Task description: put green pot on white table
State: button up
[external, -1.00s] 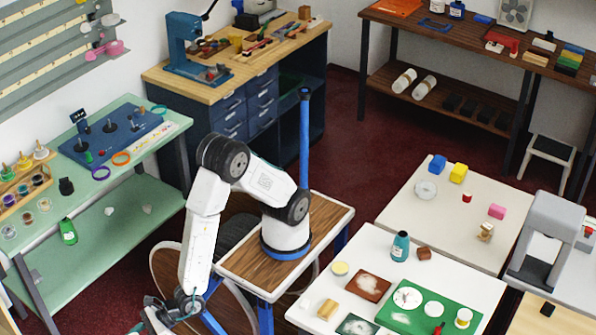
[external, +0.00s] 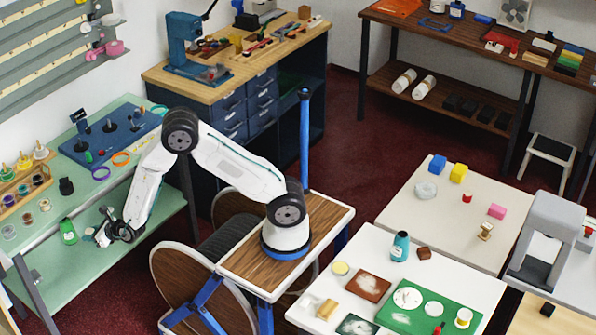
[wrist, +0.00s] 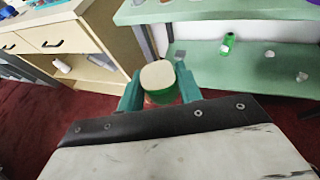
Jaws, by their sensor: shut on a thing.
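The green pot (wrist: 158,76), with a cream top, sits between the teal fingers of my gripper (wrist: 160,88) in the wrist view. My gripper is shut on it and holds it in the air. In the external view my gripper (external: 100,232) is in front of the green workbench's lower shelf, and the pot is too small there to make out clearly. The white table (external: 375,245) stands at the lower right of the external view, well away from my gripper on the other side of my base.
A green bottle (external: 68,231) lies on the lower shelf (external: 130,215). The white table holds a green mat (external: 460,312), a teal bottle (external: 400,246) and brown pieces. A cream table (external: 420,210) with coloured blocks adjoins it. A wooden cabinet (wrist: 55,38) shows in the wrist view.

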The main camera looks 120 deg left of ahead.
jog(key=s+a+m+y, duration=0.2)
jog(key=s+a, duration=0.3)
jog(key=a, duration=0.4)
jog(key=s+a+f+m+y, duration=0.1)
jog(key=s+a+y, duration=0.1)
jog(key=s+a, duration=0.55)
jog(key=s+a+m+y, duration=0.2)
jog(key=s+a, duration=0.2)
jog(key=a, duration=0.6)
send_over(84, 186)
jog(key=w, duration=0.1)
jog(key=shift+w+a+f+g+h, duration=0.2)
jog(key=shift+a+f+g+h, duration=0.05)
jog(key=shift+g+h, duration=0.05)
jog(key=shift+s+d, duration=0.25)
jog(key=shift+s, duration=0.5)
jog(key=shift+f, duration=1.75)
jog(key=shift+f, duration=0.15)
jog(key=o, duration=0.7)
